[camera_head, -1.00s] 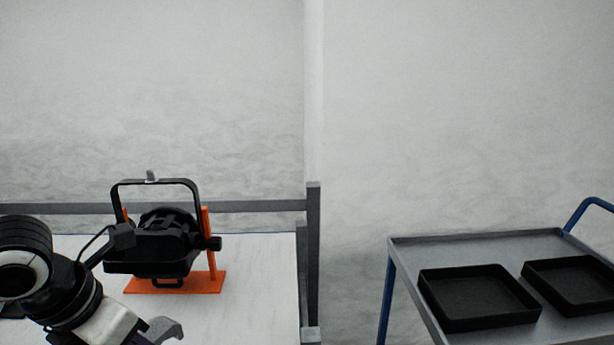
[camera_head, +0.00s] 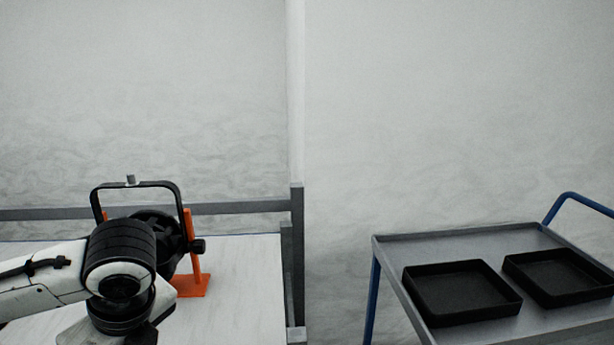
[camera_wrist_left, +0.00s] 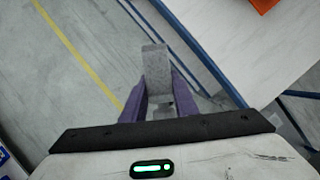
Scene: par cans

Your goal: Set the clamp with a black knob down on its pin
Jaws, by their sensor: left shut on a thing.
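A grey clamp (camera_wrist_left: 156,66) is held between the purple fingers of my left gripper (camera_wrist_left: 158,92), seen in the left wrist view above the floor and the edge of the table. Its black knob cannot be made out. In the head view my left arm hides the clamp and the fingertips. The black par can (camera_head: 158,222) stands on an orange stand (camera_head: 191,285), partly behind my left wrist. Its black yoke (camera_head: 165,184) rises over it, with a short grey pin (camera_head: 130,180) upright on top, bare. My right gripper is not in view.
The white table (camera_head: 245,280) has free room right of the stand, with a grey rail and post (camera_head: 297,245) at its edge. A grey trolley (camera_head: 400,243) with two empty black trays (camera_head: 460,292) stands at the right, across a gap.

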